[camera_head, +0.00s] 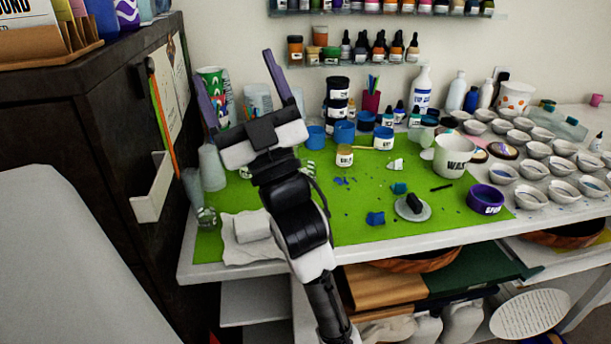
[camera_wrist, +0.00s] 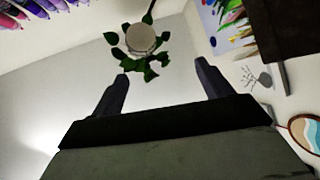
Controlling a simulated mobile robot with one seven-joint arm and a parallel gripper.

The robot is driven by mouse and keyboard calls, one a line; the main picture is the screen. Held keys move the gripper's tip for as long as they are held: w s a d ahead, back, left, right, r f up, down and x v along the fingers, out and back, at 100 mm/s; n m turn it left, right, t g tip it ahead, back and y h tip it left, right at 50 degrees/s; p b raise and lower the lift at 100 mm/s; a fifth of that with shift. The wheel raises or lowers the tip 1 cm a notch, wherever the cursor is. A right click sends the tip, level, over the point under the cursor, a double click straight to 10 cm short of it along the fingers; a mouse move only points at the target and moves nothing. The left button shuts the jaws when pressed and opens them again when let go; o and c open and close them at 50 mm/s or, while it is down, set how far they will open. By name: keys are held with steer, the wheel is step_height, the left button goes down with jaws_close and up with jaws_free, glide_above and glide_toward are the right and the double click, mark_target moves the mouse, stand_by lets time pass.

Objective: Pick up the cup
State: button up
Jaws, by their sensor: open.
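My gripper (camera_head: 230,65) is open and empty, raised above the left part of the worktable with its fingers pointing up. In the wrist view my gripper (camera_wrist: 161,68) also shows two spread fingers with nothing between them. Several cups are in the head view, and I cannot tell which one is meant. Blue cups (camera_head: 344,132) stand on the green mat (camera_head: 350,230), right of my gripper. A white cup (camera_head: 455,156) with dark lettering stands at the mat's right. No cup shows in the wrist view.
A dark cabinet (camera_head: 85,130) rises close on the left. Many small white bowls (camera_head: 537,150) fill the table's right side. Bottles and jars line the back and a wall shelf (camera_head: 360,60). The mat's front middle is mostly clear. The wrist view shows a hanging plant (camera_wrist: 140,40).

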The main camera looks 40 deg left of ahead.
steer(key=w+a+f+m+t+h, duration=0.1)
steer(key=w+a+f+m+h, duration=0.2)
steer(key=w, duration=0.4)
steer(key=w+a+f+t+h, duration=0.1)
steer(key=w+a+f+h, duration=0.25)
steer(key=w, duration=0.25)
steer(key=n+g+h+p, duration=0.1)
steer(key=g+h+p, duration=0.1)
steer(key=g+h, duration=0.6)
glide_toward(306, 163)
steer(key=s+a, duration=0.3)
steer(key=shift+f, duration=0.1)
steer(key=shift+w+p+x, duration=0.15)
steer(key=shift+p+x, duration=0.3)
steer(key=shift+x, duration=0.85)
steer(key=shift+w+p+x, duration=0.15)
steer(key=shift+p+x, duration=0.25)
steer(key=shift+x, duration=0.85)
steer(key=c, duration=1.1)
